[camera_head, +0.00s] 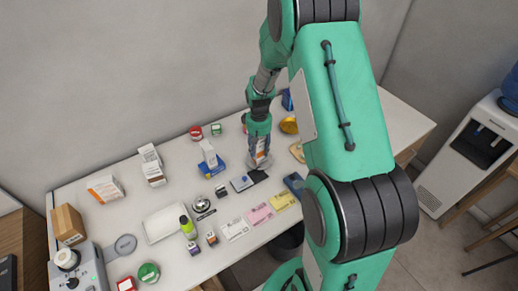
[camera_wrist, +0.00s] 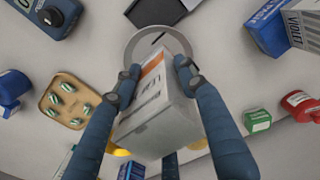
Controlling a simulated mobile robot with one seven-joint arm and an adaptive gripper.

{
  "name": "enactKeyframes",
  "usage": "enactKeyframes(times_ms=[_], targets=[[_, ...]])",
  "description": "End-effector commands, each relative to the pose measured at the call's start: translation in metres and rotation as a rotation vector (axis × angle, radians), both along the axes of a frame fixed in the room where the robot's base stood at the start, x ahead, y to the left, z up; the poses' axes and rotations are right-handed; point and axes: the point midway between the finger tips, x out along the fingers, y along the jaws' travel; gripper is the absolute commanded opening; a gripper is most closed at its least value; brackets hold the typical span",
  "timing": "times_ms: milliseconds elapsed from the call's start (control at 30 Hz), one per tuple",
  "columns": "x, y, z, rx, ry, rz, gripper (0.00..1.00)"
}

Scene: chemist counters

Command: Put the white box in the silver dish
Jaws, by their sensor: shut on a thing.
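My gripper (camera_wrist: 156,78) is shut on the white box (camera_wrist: 158,115), with a finger on each side of it. The box has an orange stripe and dark print, and it looks tilted in the wrist view. The silver dish (camera_wrist: 133,42) is a round shallow dish beyond the box, which hides much of it. In the head view my gripper (camera_head: 259,143) points down over the silver dish (camera_head: 265,166), and the box (camera_head: 261,148) shows only in part between the fingers. I cannot tell whether the box touches the dish.
A wooden tray with green pieces (camera_wrist: 47,101) lies left of the dish in the wrist view.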

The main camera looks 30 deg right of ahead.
Motion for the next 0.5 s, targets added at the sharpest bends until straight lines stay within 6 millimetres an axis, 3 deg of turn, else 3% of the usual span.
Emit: enactKeyframes(times_ms=[467, 500], targets=[[0.0, 0.0, -0.0103, 0.0, 0.0, 0.0, 0.13], [0.0, 0.0, -0.0103, 0.0, 0.0, 0.0, 0.45]])
